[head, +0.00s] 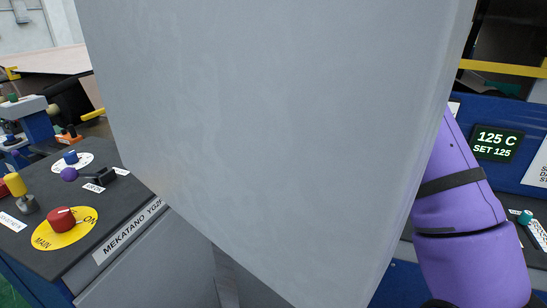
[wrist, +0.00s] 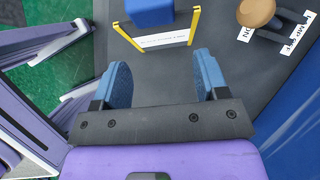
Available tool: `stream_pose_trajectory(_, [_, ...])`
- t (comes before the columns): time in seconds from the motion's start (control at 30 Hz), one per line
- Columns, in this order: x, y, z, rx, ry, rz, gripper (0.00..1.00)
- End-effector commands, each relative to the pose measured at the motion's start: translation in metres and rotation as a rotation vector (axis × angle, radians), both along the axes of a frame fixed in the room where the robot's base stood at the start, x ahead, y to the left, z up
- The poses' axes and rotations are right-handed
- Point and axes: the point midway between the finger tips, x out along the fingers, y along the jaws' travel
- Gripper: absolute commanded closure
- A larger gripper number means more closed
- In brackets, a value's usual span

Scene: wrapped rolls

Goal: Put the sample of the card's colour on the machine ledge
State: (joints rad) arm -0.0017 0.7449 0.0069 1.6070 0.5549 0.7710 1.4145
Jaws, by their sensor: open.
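My gripper (wrist: 162,75) is open in the wrist view, with nothing between its blue finger pads. Beyond the fingertips, a blue block (wrist: 149,12) stands on a dark grey surface (wrist: 222,50), cut off by the top edge of the frame. The block is apart from the fingers. Yellow strips (wrist: 194,26) and a white label (wrist: 165,40) mark the spot around it. I cannot tell whether this spot is the machine ledge. No colour card can be made out in either view. In the head view my gripper is hidden.
A large grey surface (head: 270,120) close to the camera blocks the middle of the head view. A console (head: 125,210) with a red knob (head: 62,220) is at left, a 125 C display (head: 497,144) at right. A tan knob (wrist: 256,12) is right of the block.

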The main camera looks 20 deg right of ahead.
Motion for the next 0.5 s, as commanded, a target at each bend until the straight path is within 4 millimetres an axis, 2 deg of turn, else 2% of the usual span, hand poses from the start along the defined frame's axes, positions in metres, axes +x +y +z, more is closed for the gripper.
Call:
stream_pose_trajectory(0.17, [-0.001,-0.008,0.021,0.0,-0.003,-0.001,0.33])
stream_pose_trajectory(0.5, [-0.008,-0.033,0.082,-0.001,-0.003,0.001,0.33])
